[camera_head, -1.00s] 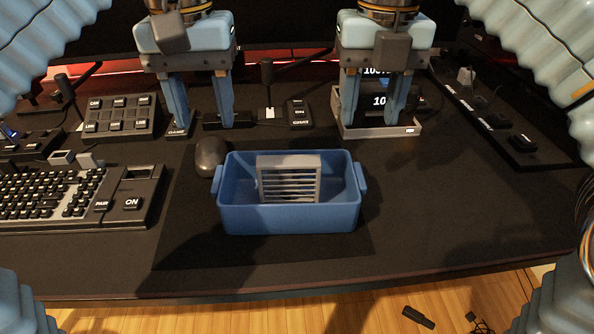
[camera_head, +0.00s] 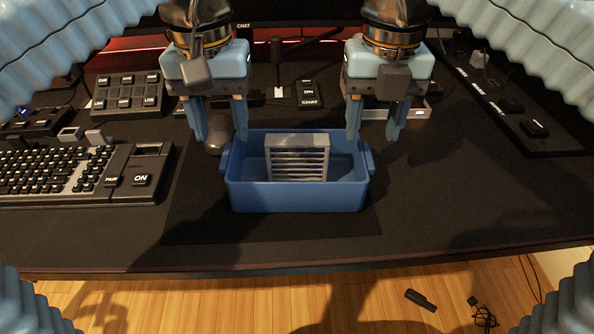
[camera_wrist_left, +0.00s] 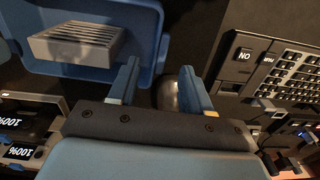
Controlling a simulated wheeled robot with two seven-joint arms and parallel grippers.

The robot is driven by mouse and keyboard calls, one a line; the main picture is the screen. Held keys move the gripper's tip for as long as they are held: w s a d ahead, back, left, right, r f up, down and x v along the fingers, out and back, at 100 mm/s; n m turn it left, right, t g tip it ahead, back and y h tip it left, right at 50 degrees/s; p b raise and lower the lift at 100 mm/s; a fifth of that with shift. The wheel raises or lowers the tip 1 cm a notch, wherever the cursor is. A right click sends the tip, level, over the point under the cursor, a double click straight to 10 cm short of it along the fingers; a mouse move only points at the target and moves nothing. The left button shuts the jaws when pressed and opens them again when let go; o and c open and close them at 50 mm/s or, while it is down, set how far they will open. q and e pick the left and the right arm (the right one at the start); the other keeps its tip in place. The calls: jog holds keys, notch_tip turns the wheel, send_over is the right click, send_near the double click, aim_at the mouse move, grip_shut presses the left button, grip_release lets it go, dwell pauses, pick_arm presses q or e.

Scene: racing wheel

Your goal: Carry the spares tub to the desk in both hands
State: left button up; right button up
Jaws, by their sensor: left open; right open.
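The spares tub (camera_head: 297,198) is an open blue box with a small handle on each short side. It rests on the dark desk mat, and a grey slatted block (camera_head: 298,158) is inside it. My left gripper (camera_head: 220,136) is open and empty above the tub's left end, one finger on each side of the left wall. My right gripper (camera_head: 373,137) is open and empty at the tub's right end. In the left wrist view the tub (camera_wrist_left: 100,73) is at upper left, beside my left gripper (camera_wrist_left: 158,75). Contact with the handles cannot be told.
A dark mouse (camera_head: 214,140) sits behind the tub's left end, partly hidden by my left gripper. A keyboard (camera_head: 80,175) is at the left, a button panel (camera_head: 125,93) behind it. A long control strip (camera_head: 510,105) lies at the right. The desk (camera_head: 470,200) right of the tub is clear.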

aim_at(227, 154)
pick_arm(q)
notch_tip(227, 154, down, 8)
jog(key=shift+r, duration=0.1)
pick_arm(e)
notch_tip(227, 154, down, 8)
jog(key=shift+r, duration=0.1)
pick_arm(q)
grip_shut()
pick_arm(e)
grip_shut()
